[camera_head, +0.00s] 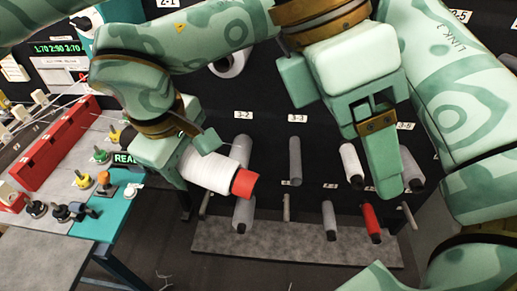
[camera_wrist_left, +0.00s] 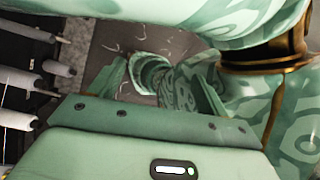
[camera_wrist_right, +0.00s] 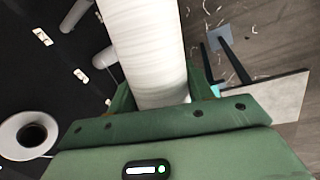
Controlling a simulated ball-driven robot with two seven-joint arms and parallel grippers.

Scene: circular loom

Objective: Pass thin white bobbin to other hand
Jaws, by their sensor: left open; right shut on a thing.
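The thin white bobbin (camera_head: 208,171) has a red end and points down to the right in the head view. My right gripper (camera_head: 188,153) is shut on it near its upper left end, clear of the rack. In the right wrist view the white bobbin (camera_wrist_right: 147,45) runs up between the fingers. My left gripper (camera_head: 395,178) is open and empty, well to the right of the bobbin. In the left wrist view the left gripper's fingers (camera_wrist_left: 162,88) stand apart with nothing between them.
A dark rack wall holds several grey, white and red bobbins on pegs, including a white one (camera_head: 351,160) and a red one (camera_head: 371,219). A grey shelf (camera_head: 290,243) lies below. A table with a red rail (camera_head: 55,152) and knobs stands left. Open air separates the grippers.

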